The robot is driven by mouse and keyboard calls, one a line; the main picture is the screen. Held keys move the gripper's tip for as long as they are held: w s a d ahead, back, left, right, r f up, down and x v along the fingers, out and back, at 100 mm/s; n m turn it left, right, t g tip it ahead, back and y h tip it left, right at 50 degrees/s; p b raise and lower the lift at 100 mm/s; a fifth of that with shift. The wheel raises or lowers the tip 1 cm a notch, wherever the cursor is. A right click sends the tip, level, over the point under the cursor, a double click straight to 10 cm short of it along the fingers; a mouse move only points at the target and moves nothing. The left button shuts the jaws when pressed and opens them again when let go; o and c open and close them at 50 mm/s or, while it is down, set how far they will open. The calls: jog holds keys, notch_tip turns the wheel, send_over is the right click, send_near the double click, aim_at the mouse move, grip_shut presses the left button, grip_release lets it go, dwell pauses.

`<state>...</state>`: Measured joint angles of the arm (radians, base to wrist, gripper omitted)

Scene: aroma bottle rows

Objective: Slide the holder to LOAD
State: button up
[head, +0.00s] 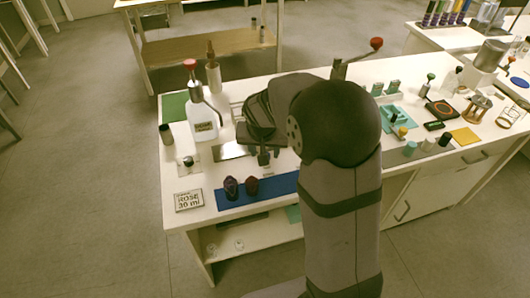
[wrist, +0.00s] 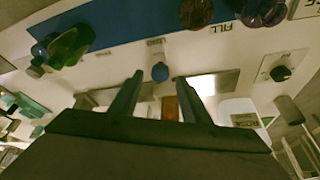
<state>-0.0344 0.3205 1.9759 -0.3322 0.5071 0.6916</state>
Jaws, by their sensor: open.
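My gripper (wrist: 160,92) is open, and its two dark fingers point toward the table in the wrist view. In the head view my gripper (head: 264,158) is above the left bench, behind the blue mat. A small blue knob (wrist: 160,72) shows just beyond the gap between the fingers, and a brown piece (wrist: 170,106) shows between them. I cannot tell whether either belongs to the holder. A FILL label (wrist: 217,28) lies on the white top beside the blue mat. Smaller labels are too blurred to read, and I cannot make out LOAD. My arm hides part of this area in the head view.
Two dark bottles (head: 241,187) stand on the blue mat (head: 280,185). A white pump bottle (head: 202,120) stands at the back left, near a shiny plate (head: 234,151). A ROSE 30 ml sign (head: 189,200) lies at the front left.

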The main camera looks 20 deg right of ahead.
jog(key=v, duration=0.5)
jog(key=shift+r, duration=0.1)
dwell(0.3)
jog(key=s+r+n+g+y+p, duration=0.1)
jog(key=s+r+n+g+p, duration=0.1)
jog(key=s+p, duration=0.4)
jog(key=s+a+r+n+g+p, duration=0.1)
jog(key=s+p, duration=0.4)
jog(key=s, duration=1.2)
jog(key=shift+a+r+n+g+y+p, duration=0.35)
jog(key=shift+r+n+g, duration=0.25)
jog(key=shift+r+n, duration=0.3)
